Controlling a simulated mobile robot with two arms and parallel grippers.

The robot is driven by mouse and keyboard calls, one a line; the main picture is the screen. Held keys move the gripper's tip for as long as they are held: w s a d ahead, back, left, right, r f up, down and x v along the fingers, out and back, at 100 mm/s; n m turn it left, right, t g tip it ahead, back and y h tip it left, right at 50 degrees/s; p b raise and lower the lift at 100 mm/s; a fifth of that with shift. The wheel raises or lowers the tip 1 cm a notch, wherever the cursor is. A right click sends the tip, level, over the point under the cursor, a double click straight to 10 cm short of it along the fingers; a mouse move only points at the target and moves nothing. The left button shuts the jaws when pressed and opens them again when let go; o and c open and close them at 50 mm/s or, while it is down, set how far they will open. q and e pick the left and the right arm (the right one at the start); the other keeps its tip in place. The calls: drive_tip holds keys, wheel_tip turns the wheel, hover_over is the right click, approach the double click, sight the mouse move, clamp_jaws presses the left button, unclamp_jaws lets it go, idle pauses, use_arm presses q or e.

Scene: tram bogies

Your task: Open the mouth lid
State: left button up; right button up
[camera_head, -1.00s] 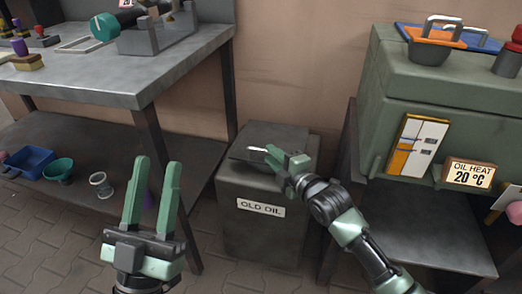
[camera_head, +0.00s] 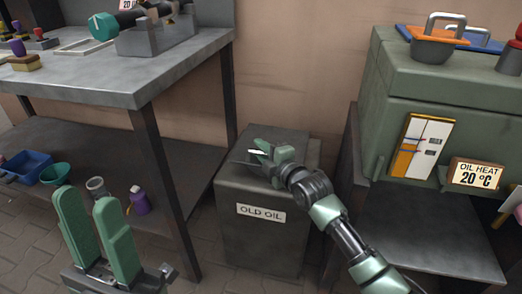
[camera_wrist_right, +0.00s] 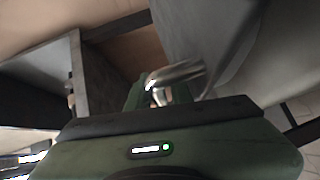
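The grey bin labelled OLD OIL (camera_head: 262,241) stands on the floor in the middle of the head view. Its dark mouth lid (camera_head: 283,136) is on top; my right gripper covers part of it, and I cannot tell how far it is tilted. My right gripper (camera_head: 268,152) is at the lid, its green fingers around a small shiny handle (camera_head: 261,153). The right wrist view shows the metal handle (camera_wrist_right: 176,75) at the fingers, apparently gripped. My left gripper (camera_head: 85,212) is open and empty at lower left, its two fingers pointing up, away from the bin.
A metal workbench (camera_head: 130,82) stands at left, with a blue bin (camera_head: 25,166), a green bowl (camera_head: 55,174), a cup and a purple bottle (camera_head: 139,200) below. A green oil heater (camera_head: 440,88) with a 20 °C sign (camera_head: 475,175) stands at right, beside the bin.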

clamp_jaws()
drive_tip(key=shift+f, duration=0.1)
idle(1.2)
